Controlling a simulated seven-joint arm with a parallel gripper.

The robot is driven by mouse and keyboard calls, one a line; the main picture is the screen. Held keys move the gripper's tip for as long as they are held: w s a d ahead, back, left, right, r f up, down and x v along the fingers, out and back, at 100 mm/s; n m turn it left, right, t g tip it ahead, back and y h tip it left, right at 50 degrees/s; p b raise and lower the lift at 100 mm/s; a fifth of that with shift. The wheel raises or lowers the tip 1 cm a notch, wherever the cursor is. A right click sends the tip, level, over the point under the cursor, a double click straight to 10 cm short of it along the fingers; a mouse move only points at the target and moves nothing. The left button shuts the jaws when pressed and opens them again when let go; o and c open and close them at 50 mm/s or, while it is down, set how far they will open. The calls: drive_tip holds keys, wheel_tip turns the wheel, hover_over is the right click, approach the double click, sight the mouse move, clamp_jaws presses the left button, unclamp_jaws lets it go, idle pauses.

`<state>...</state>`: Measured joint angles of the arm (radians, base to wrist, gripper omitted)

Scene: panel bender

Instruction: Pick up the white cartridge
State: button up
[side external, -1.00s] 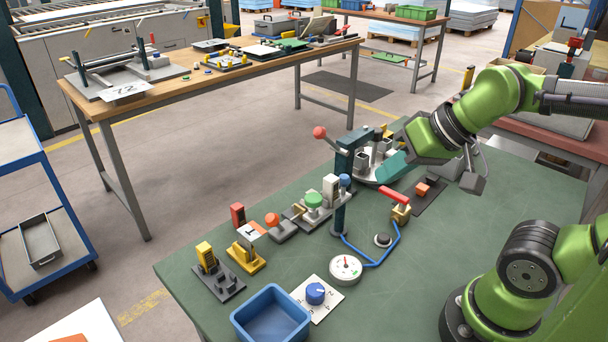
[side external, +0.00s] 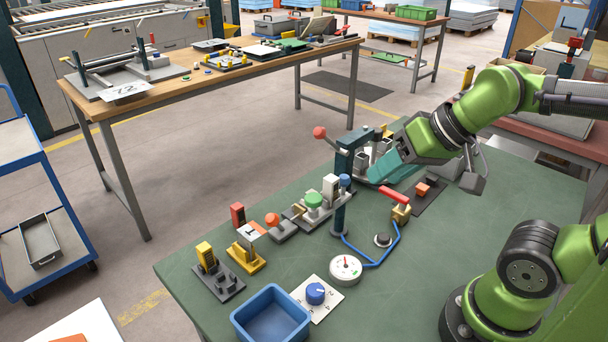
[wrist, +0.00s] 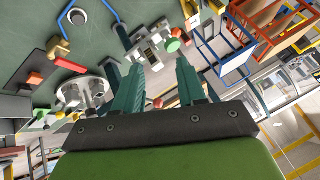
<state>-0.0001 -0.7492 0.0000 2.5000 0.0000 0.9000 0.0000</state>
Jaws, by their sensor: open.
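A white upright block (side external: 331,186), which looks like the white cartridge, stands on a grey fixture beside a green round button (side external: 314,200). In the wrist view the likely same white block (wrist: 150,56) shows beyond my fingertips, near the green button (wrist: 173,45). My gripper (side external: 386,176) has teal fingers and hangs right of the block, by the round plate behind the dark green post. In the wrist view my gripper (wrist: 156,66) has its fingers apart with nothing between them. The plate is partly hidden behind my gripper and the post.
A dark green post (side external: 343,180) with a red-knobbed lever stands between my gripper and the white block. The round plate (wrist: 84,93) carries several grey blocks. A red-handled valve (side external: 398,205), gauge (side external: 345,268) and blue bin (side external: 271,318) occupy the green bench.

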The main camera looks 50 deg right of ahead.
drive_tip(key=w+d+r+n+g+h, duration=0.15)
drive_tip(key=w+r+n+g, duration=0.25)
drive_tip(key=w+r, duration=0.5)
hover_over(332, 178)
drive_tip(key=s, duration=0.1)
drive_tip(key=shift+h, duration=0.25)
wheel_tip(332, 178, down, 12)
drive_tip(key=shift+a+f, duration=0.1)
drive_tip(key=shift+a, duration=0.05)
drive_tip(key=shift+s+x, duration=0.15)
drive_tip(key=shift+x, duration=1.2)
drive_tip(key=shift+s+x, duration=0.2)
drive_tip(key=shift+x, duration=1.1)
drive_tip(key=shift+f, duration=0.1)
drive_tip(key=shift+c, duration=0.4)
drive_tip(key=c, duration=0.6)
